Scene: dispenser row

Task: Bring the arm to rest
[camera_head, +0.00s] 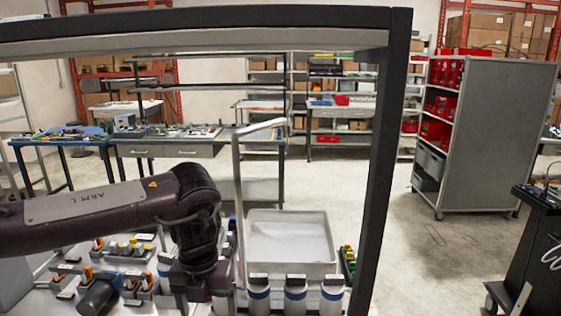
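My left arm (110,203), dark purple-brown and labelled ARM L, reaches in from the left above the work table. Its wrist bends down at the middle of the view. My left gripper (204,290) points downward near the table's front, just left of a row of white bottles with dark caps and blue bands (259,294). Its fingertips are too small and partly cut off to tell whether they are open or shut, or whether anything is between them. My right gripper is not in view.
A white bin (290,268) stands behind the bottles. A pale upright pole (238,200) rises close beside my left wrist. Several small dispensers with yellow and orange tops (130,248) stand under the arm. A dark frame post (388,170) bounds the right side.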

